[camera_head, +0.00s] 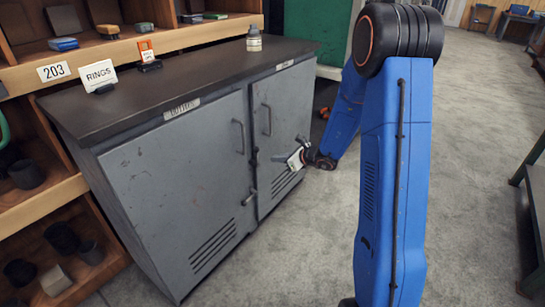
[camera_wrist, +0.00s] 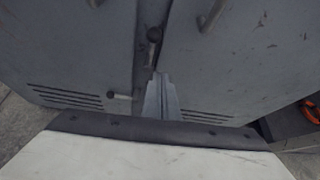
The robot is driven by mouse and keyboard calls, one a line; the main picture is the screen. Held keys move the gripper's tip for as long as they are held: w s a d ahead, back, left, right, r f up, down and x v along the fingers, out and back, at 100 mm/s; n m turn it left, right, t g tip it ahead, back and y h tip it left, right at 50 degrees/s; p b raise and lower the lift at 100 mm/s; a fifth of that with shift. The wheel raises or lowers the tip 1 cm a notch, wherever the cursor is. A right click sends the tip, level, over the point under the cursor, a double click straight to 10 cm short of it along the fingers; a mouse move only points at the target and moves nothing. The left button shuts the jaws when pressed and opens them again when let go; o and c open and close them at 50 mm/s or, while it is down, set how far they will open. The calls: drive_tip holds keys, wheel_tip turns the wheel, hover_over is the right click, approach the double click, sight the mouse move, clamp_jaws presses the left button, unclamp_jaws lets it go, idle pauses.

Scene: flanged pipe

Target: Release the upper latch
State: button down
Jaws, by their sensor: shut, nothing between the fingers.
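The grey two-door cabinet (camera_head: 185,165) stands with its doors shut. The upper latch (camera_head: 254,157) is a small dark lever at the seam between the doors; in the wrist view its dark rounded end (camera_wrist: 154,35) shows just beyond my fingertips. The lower latch (camera_head: 250,197) is a short lever lower on the seam, and it lies roughly sideways in the wrist view (camera_wrist: 118,96). My gripper (camera_head: 281,158) is in front of the right door, close to the upper latch. Its fingers (camera_wrist: 160,78) are together and empty; whether they touch the latch I cannot tell.
Two door handles (camera_head: 241,137) (camera_head: 267,120) stick out above the latches. A small bottle (camera_head: 254,40) and a RINGS sign (camera_head: 98,75) stand on the cabinet top. Wooden shelves (camera_head: 60,200) adjoin on the left. Open grey floor (camera_head: 475,130) lies on the right.

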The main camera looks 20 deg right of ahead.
drive_tip(key=shift+s+d+r, duration=0.15)
drive_tip(key=shift+s+r, duration=0.05)
drive_tip(key=shift+s, duration=0.5)
drive_tip(key=shift+s+d+r, duration=0.15)
drive_tip(key=shift+s+r, duration=0.05)
drive_tip(key=shift+s, duration=0.5)
drive_tip(key=s+a+r+n+g+y, duration=0.1)
drive_tip(key=s+a+r+n+g, duration=0.1)
drive_tip(key=s+a+r+n, duration=0.45)
drive_tip(key=s+a+r+n+g, duration=0.2)
drive_tip(key=s+r+n, duration=0.15)
drive_tip(key=s, duration=0.55)
drive_tip(key=s+a+r+n+g+y, duration=0.1)
drive_tip(key=s+a+r+n+g, duration=0.1)
drive_tip(key=s+a+r+n, duration=0.35)
drive_tip(key=s+d+r+n+h, duration=0.1)
drive_tip(key=s+d+n+h, duration=0.3)
drive_tip(key=s, duration=0.7)
drive_tip(key=s+d+r+n+h, duration=0.2)
drive_tip(key=s+d+n+h, duration=0.2)
drive_tip(key=s+d+n, duration=0.4)
drive_tip(key=s+d, duration=0.1)
drive_tip(key=s, duration=0.2)
drive_tip(key=shift+d+n+t+h, duration=0.2)
drive_tip(key=shift+n+t+h, duration=0.1)
drive_tip(key=shift+n, duration=0.05)
drive_tip(key=shift+s, duration=0.1)
